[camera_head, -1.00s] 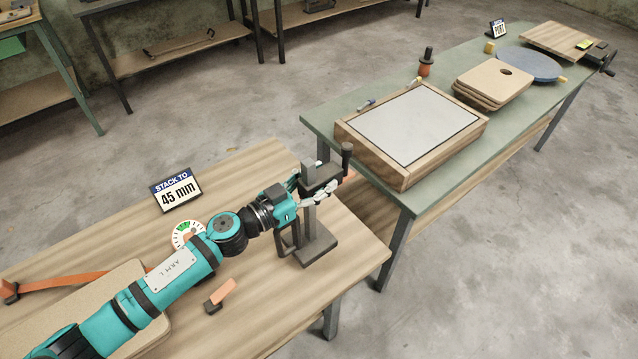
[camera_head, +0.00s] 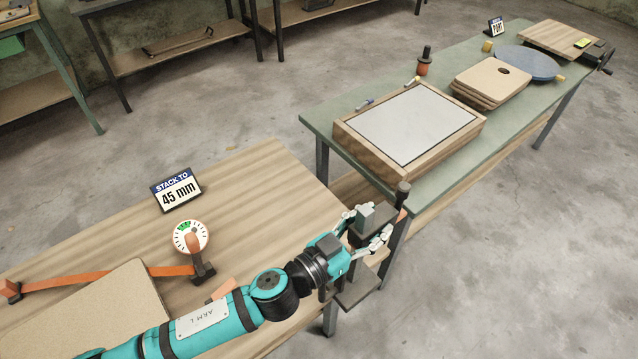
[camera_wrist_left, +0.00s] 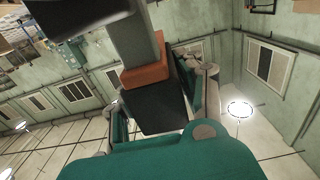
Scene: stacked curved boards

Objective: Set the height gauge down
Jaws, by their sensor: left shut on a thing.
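The height gauge, a grey post on a flat dark base (camera_head: 358,289) with a black-knobbed rod, is at the right corner of the near wooden table (camera_head: 262,180). My left gripper (camera_head: 368,229) has its fingers around the gauge's upper part and is shut on it. The gauge looks roughly upright. In the left wrist view the gauge's grey post (camera_wrist_left: 133,40) and an orange block show between the fingers. My right gripper is not in view.
The "STACK TO 45 mm" sign (camera_head: 177,189), a round dial (camera_head: 191,236), an orange strap (camera_head: 95,279) and a tan board (camera_head: 95,310) are on the near table. The green bench (camera_head: 330,118) behind holds a framed plate (camera_head: 415,122) and stacked boards (camera_head: 492,80). The near table's middle is bare.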

